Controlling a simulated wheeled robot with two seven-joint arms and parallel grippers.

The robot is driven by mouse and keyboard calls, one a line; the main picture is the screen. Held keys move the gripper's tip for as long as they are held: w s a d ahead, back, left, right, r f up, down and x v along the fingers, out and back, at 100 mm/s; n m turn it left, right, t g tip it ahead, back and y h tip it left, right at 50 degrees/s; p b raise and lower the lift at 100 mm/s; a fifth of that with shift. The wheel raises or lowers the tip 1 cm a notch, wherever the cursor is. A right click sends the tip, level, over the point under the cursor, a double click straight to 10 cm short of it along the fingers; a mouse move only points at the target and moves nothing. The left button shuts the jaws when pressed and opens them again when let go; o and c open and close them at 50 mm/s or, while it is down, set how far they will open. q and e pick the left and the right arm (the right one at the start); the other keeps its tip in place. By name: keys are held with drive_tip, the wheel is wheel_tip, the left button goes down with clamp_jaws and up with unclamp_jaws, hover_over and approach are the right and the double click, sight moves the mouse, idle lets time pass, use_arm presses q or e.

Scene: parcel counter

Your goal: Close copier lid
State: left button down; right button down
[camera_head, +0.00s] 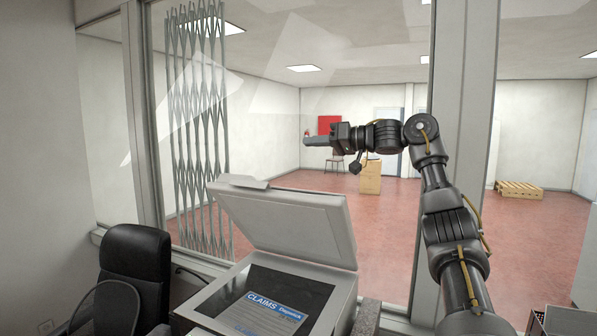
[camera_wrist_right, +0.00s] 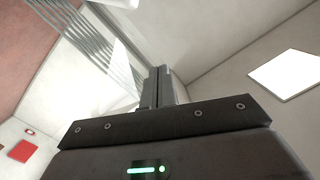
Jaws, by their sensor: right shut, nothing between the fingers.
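The copier (camera_head: 340,304) stands at the bottom middle of the head view. Its pale grey lid (camera_head: 285,222) is raised and tilted up at the back. A sheet marked CLAIMS (camera_head: 262,312) lies on the dark glass. My right gripper (camera_head: 308,141) is above and behind the lid, apart from it, pointing left. Its fingers are together and empty. In the right wrist view the fingers (camera_wrist_right: 160,86) also show together with nothing between them. The lid does not show in the wrist view. My left gripper is out of view.
A black office chair (camera_head: 137,262) stands left of the copier. A window post (camera_head: 455,120) rises behind my right arm, and a folding metal lattice (camera_head: 197,120) stands at the left. A carton (camera_head: 370,178) and a pallet (camera_head: 519,190) are far back on the red floor.

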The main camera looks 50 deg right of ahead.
drive_tip(key=f+m, duration=0.1)
drive_tip(key=w+f+m+y, duration=0.1)
drive_tip(key=f, duration=0.1)
drive_tip(key=f+m+g, duration=0.1)
drive_tip(key=f, duration=0.1)
drive_tip(key=shift+w+a+m, duration=0.3)
drive_tip(key=shift+w+a, duration=0.1)
drive_tip(key=p, duration=0.4)
hover_over(267, 187)
drive_tip(key=w+d, duration=0.2)
drive_tip(key=d, duration=0.2)
drive_tip(key=shift+s+a+f+y, duration=0.1)
drive_tip(key=shift+a+f+y, duration=0.2)
drive_tip(key=shift+f, duration=0.4)
drive_tip(key=shift+s+a+f+b, duration=0.25)
drive_tip(key=shift+a+f+b, duration=0.15)
drive_tip(key=shift+a+f, duration=0.45)
drive_tip(key=shift+s+a+f, duration=0.35)
drive_tip(key=shift+s+f, duration=0.05)
drive_tip(key=shift+f, duration=0.1)
drive_tip(key=shift+a, duration=0.15)
drive_tip(key=shift+w, duration=0.15)
drive_tip(key=shift+f, duration=0.15)
